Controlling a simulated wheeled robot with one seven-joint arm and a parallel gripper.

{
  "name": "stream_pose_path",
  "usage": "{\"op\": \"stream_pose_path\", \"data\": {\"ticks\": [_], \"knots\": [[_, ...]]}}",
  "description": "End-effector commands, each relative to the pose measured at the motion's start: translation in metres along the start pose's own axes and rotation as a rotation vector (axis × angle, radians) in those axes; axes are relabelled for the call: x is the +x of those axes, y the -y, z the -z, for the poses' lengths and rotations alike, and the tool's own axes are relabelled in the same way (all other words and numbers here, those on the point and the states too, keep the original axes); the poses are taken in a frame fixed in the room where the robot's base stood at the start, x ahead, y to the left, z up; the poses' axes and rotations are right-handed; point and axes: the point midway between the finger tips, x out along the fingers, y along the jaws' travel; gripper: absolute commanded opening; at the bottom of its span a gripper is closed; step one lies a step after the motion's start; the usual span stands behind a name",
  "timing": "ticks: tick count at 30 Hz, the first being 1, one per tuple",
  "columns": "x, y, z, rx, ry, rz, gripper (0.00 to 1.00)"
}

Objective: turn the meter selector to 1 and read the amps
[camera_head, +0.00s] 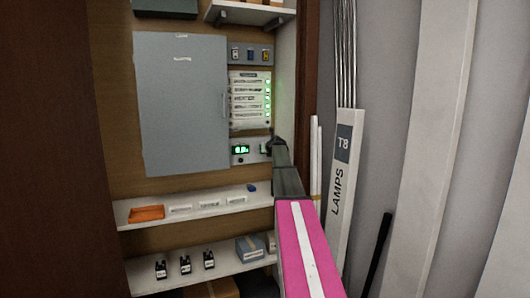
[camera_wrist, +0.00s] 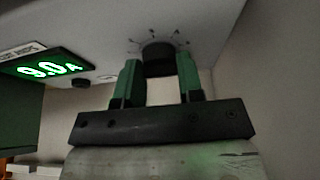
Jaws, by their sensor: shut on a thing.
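The meter selector is a black round knob (camera_wrist: 158,58) on the pale meter panel, with tick marks fanned around it. The labels are too small to read, and I cannot tell which mark it points to. My gripper (camera_wrist: 160,80) has its two green fingers on either side of the knob and is shut on it. In the head view my gripper (camera_head: 268,147) is at the panel's right end and hides the knob. The meter display (camera_wrist: 48,68) is lit green, reading what looks like 9.0 A, the first digit unclear; it is tiny in the head view (camera_head: 240,150).
A grey cabinet door (camera_head: 182,110) is left of the meter. A labelled panel with green lights (camera_head: 250,98) is above it. A shelf (camera_head: 140,215) with an orange tray (camera_head: 147,213) is below. A LAMPS T8 box (camera_head: 343,190) with tubes stands right of my arm.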

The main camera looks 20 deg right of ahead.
Motion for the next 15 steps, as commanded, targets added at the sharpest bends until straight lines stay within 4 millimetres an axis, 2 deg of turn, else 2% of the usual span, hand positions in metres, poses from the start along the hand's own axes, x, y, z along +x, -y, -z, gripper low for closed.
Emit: {"op": "stream_pose_path", "data": {"ticks": [7, 15], "knots": [[-0.0001, 0.0008, 0.0005, 0.105, -0.001, -0.044, 0.11], [-0.0001, 0.0006, 0.0007, 0.145, -0.002, -0.061, 0.11]]}}
